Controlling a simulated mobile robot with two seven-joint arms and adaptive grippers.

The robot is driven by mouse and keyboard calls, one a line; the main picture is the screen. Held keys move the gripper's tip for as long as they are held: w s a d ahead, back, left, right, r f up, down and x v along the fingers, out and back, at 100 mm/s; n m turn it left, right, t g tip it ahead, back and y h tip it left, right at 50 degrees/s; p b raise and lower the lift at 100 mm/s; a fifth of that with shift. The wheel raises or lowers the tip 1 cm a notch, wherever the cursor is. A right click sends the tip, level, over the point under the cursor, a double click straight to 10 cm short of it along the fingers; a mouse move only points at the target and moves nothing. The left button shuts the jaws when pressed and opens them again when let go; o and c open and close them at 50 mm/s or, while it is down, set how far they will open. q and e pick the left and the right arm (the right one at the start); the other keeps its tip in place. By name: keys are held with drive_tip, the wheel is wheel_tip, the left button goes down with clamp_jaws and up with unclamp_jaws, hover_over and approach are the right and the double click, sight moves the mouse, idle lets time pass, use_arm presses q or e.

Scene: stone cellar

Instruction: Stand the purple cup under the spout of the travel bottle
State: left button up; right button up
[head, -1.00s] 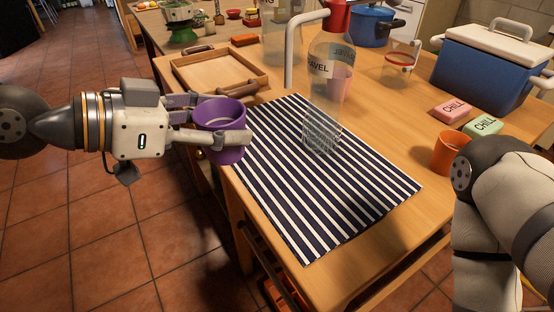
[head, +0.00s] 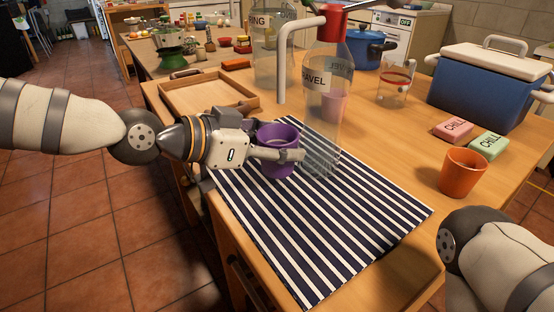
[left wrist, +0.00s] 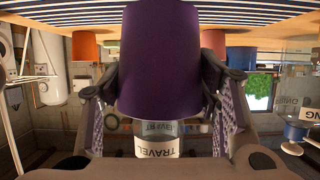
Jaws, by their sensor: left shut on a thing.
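The purple cup (head: 278,168) is upright in my left gripper (head: 280,150), whose fingers close around its sides. It is over the striped mat, left of the clear travel bottle (head: 322,120). The bottle has a red top and a white bent spout (head: 284,62) that reaches left and points down. In the head view the spout's end shows just above the cup's mouth; I cannot tell whether they line up in depth or whether the cup touches the mat. In the left wrist view, upside down, the cup (left wrist: 160,60) hides part of the bottle (left wrist: 158,146). My right gripper is out of view.
The striped mat (head: 330,225) is clear in front. An orange cup (head: 464,172), pink and green blocks, and a blue cooler (head: 480,85) stand right. A wooden tray (head: 205,95) is behind my left gripper. Another clear bottle (head: 272,60) and a blue pot (head: 368,50) stand behind.

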use_arm(q)
wheel_tip(320, 180, down, 3)
drive_tip(key=shift+f, duration=0.15)
drive_tip(key=o, duration=1)
drive_tip(key=shift+f, duration=0.1)
drive_tip(key=p+v, duration=0.1)
drive_tip(key=v, duration=1.1)
